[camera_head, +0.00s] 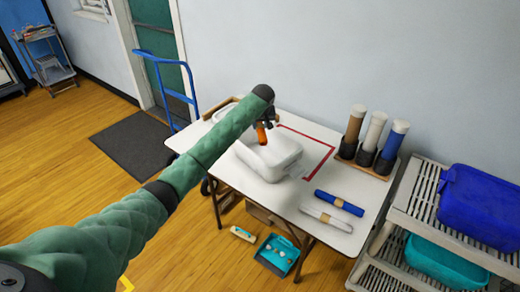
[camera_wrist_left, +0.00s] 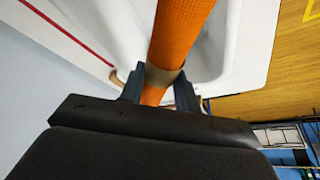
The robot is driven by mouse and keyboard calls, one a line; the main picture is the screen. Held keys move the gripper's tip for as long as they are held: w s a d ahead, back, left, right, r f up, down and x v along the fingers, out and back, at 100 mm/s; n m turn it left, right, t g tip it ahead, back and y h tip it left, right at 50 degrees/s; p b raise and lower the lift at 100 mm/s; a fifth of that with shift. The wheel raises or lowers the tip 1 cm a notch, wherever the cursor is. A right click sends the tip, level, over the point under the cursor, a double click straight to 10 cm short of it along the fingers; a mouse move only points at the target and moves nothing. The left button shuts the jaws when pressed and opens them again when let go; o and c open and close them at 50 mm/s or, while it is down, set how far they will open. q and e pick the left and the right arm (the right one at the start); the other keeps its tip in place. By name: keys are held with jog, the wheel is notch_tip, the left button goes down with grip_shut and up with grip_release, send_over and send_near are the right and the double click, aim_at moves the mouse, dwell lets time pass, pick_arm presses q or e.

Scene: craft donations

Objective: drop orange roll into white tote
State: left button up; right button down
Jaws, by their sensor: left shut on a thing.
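The orange roll (camera_head: 261,134) is in my left gripper (camera_head: 266,122), above the white tote (camera_head: 272,160) on the table. In the left wrist view the roll (camera_wrist_left: 181,30) runs up between the two fingers, with a tan band around it at the fingers. My left gripper (camera_wrist_left: 160,88) is shut on it there. The tote's white wall and rim (camera_wrist_left: 255,45) show behind the roll in that view. The arm hides part of the tote in the head view. My right gripper is not in view.
On the white table (camera_head: 262,198) lie a blue roll (camera_head: 338,202) and a white roll (camera_head: 326,217). A wooden rack (camera_head: 366,169) with upright rolls stands at the back right. A grey shelf (camera_head: 425,217) with blue and teal bins is at right; a blue hand truck (camera_head: 168,92) is behind.

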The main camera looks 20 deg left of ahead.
pick_arm(q)
jog(key=o, duration=1.1)
jog(key=shift+c, duration=0.2)
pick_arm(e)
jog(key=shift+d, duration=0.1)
pick_arm(q)
jog(key=shift+r, duration=0.1)
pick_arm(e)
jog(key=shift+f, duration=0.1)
pick_arm(q)
jog(key=shift+s+d+r+b, duration=0.1)
jog(key=shift+s+r+b, duration=0.05)
jog(key=shift+r+b, duration=0.15)
jog(key=b+v, duration=0.2)
jog(key=v, duration=0.3)
jog(key=shift+s+r, duration=0.1)
jog(key=shift+r, duration=0.15)
jog(key=shift+s+d+r, duration=0.15)
jog(key=shift+s+r, duration=0.1)
jog(key=shift+r, duration=0.45)
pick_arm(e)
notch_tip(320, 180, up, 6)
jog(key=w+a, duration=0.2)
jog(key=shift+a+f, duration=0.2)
pick_arm(q)
jog(key=shift+f, duration=0.15)
